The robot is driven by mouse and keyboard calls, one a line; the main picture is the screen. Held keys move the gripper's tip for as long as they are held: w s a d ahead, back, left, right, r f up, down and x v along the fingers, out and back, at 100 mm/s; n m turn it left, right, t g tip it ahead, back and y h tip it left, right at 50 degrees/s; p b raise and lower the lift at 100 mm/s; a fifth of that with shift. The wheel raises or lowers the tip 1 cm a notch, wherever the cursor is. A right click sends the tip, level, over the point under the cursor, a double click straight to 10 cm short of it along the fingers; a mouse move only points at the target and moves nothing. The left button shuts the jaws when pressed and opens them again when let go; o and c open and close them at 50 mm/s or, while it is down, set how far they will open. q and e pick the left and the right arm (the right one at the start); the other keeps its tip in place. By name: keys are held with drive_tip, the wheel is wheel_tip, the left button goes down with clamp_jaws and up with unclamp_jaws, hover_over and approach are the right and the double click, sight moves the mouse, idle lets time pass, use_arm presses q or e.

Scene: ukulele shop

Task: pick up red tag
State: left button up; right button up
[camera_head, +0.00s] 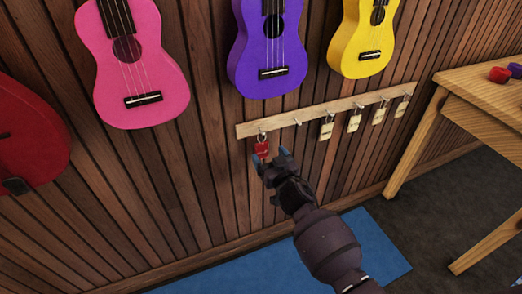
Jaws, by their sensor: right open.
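The red tag (262,149) hangs by a ring from the leftmost peg of a pale wooden peg rail (340,108) on the wall. My right gripper (270,160) is open, its fingertips just below and to the right of the tag. The fingertips overlap the tag's lower edge in this view, so I cannot tell whether they touch it. My left gripper is not in view.
Several cream tags (354,121) hang from pegs further right; the second peg is empty. Pink (130,60), purple (266,55) and yellow (363,40) ukuleles hang above the rail. A wooden table (490,95) stands at right. A blue mat (300,265) lies below.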

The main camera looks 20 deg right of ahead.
sight(262, 145)
drive_tip(key=shift+w, duration=0.5)
drive_tip(key=w, duration=0.2)
drive_tip(key=w+b, duration=0.1)
drive_tip(key=shift+a+f, duration=0.15)
drive_tip(key=shift+a, duration=0.1)
drive_tip(key=shift+w, duration=0.4)
drive_tip(key=shift+w+r, duration=0.2)
drive_tip(key=shift+w, duration=0.05)
drive_tip(key=c, duration=1)
drive_tip(key=shift+r, duration=0.25)
wheel_tip(262, 145, up, 4)
drive_tip(key=shift+w+r+p, duration=0.1)
drive_tip(key=shift+p, duration=0.7)
drive_tip(key=s, duration=0.2)
drive_tip(key=s+p, duration=0.1)
drive_tip(key=s, duration=0.4)
drive_tip(key=shift+d+f+p, duration=0.15)
drive_tip(key=shift+f+p, duration=0.1)
drive_tip(key=shift+p, duration=0.05)
drive_tip(key=shift+c, duration=0.3)
use_arm(q)
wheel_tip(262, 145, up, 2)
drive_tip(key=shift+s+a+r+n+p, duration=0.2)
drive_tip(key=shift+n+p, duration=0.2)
drive_tip(key=shift+p, duration=0.5)
use_arm(e)
drive_tip(key=s, duration=1.1)
drive_tip(key=shift+d+f, duration=0.15)
drive_tip(key=shift+f, duration=0.15)
